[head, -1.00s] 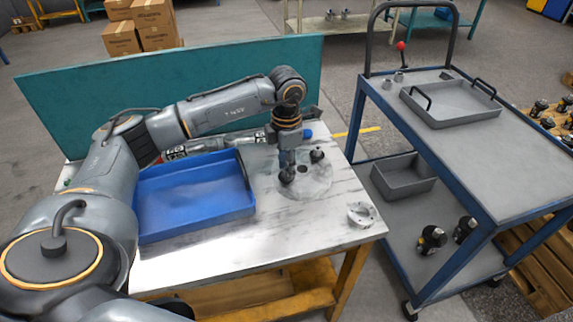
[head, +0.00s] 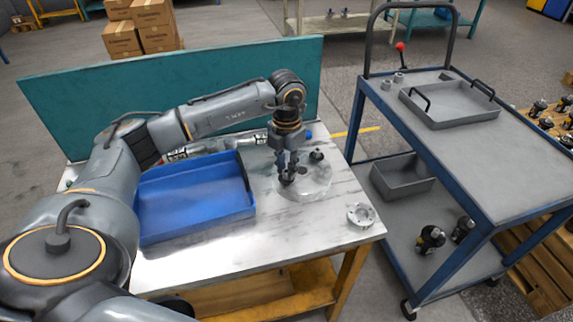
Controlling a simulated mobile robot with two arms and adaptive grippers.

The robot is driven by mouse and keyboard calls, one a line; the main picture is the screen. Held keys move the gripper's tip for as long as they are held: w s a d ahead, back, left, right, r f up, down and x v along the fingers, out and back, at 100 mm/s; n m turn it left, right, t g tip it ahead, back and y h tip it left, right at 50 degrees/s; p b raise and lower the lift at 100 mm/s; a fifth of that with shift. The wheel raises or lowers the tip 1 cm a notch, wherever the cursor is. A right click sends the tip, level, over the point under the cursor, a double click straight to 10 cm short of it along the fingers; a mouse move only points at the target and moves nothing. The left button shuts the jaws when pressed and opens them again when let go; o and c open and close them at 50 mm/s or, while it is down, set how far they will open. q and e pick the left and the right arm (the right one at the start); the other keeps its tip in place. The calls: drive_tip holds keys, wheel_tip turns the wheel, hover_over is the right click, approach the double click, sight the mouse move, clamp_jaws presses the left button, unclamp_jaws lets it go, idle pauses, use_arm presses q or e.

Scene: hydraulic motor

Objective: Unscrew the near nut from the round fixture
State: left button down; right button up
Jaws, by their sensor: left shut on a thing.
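The round fixture (head: 314,188) is a pale disc on the metal-topped table, with a dark hole in it. My left gripper (head: 287,178) points down over the fixture's left part. It is shut on the near nut, a small dark piece at the fingertips that the fingers mostly hide. Another dark nut (head: 317,155) stands upright on the far side of the fixture, right of the gripper and apart from it. I cannot tell whether the held nut still touches its seat. My right gripper is not in view.
A blue tray (head: 196,232) lies left of the fixture. A metal flange (head: 361,214) lies at the table's right corner. A teal panel (head: 60,105) stands behind the table. A blue-framed cart (head: 470,150) with a grey tray stands to the right.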

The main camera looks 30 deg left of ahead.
use_arm(q)
drive_tip(key=n+p, duration=0.1)
drive_tip(key=n, duration=0.1)
drive_tip(key=shift+r+n, duration=0.1)
drive_tip(key=shift+n, duration=1.2)
drive_tip(key=c, duration=1.4)
unclamp_jaws()
drive_tip(key=shift+c, duration=0.2)
drive_tip(key=m+b, duration=0.1)
drive_tip(key=m, duration=0.1)
drive_tip(key=shift+f+m, duration=0.2)
drive_tip(key=shift+m, duration=0.2)
drive_tip(key=m, duration=0.3)
drive_tip(key=shift+b, duration=0.35)
drive_tip(key=m+b, duration=0.1)
drive_tip(key=m, duration=0.3)
drive_tip(key=shift+r+m, duration=0.15)
drive_tip(key=shift+m, duration=0.15)
